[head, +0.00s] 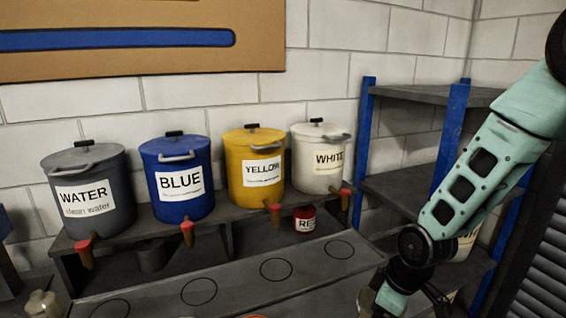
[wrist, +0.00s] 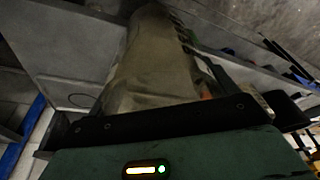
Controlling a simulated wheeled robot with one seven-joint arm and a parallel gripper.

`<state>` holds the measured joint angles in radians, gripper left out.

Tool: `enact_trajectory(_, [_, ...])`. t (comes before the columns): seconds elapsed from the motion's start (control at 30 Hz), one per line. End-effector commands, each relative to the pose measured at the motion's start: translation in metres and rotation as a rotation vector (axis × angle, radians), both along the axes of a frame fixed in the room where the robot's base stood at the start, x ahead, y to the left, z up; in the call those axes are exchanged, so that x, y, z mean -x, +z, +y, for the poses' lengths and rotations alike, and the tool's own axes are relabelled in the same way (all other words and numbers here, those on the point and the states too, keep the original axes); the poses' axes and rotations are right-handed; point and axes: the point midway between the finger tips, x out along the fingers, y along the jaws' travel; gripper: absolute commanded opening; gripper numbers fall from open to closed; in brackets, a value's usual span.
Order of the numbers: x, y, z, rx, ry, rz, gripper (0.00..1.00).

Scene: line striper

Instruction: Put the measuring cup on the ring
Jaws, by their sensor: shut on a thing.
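A large, cloudy beige measuring cup (wrist: 152,62) fills the middle of the wrist view, with marks along its right side. My gripper (head: 408,298) is shut on it, low at the right of the head view. In the head view only a pale sliver of the cup (head: 367,300) shows, left of my gripper at the bottom edge. Several black rings are drawn on the grey bench top, among them a right ring (head: 340,249), a middle ring (head: 277,269) and a left ring (head: 198,291). One ring (wrist: 81,100) shows left of the cup in the wrist view. The cup is apart from these rings.
Behind the rings stand a grey water bucket (head: 90,190), a blue bucket (head: 177,178), a yellow bucket (head: 254,166) and a white bucket (head: 320,157), with red-tipped taps in front. A small red can (head: 305,219) sits below. A shelf rack (head: 410,195) stands at right.

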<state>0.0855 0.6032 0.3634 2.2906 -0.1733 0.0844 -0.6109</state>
Motion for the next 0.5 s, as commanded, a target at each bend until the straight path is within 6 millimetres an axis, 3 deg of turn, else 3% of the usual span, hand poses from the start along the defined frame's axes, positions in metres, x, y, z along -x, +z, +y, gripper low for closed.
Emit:
enact_trajectory(0.27, [-0.009,-0.036,-0.029,0.002,-0.386,0.003,0.63])
enact_trajectory(0.5, [-0.007,-0.068,-0.078,0.002,-0.722,0.006,0.63])
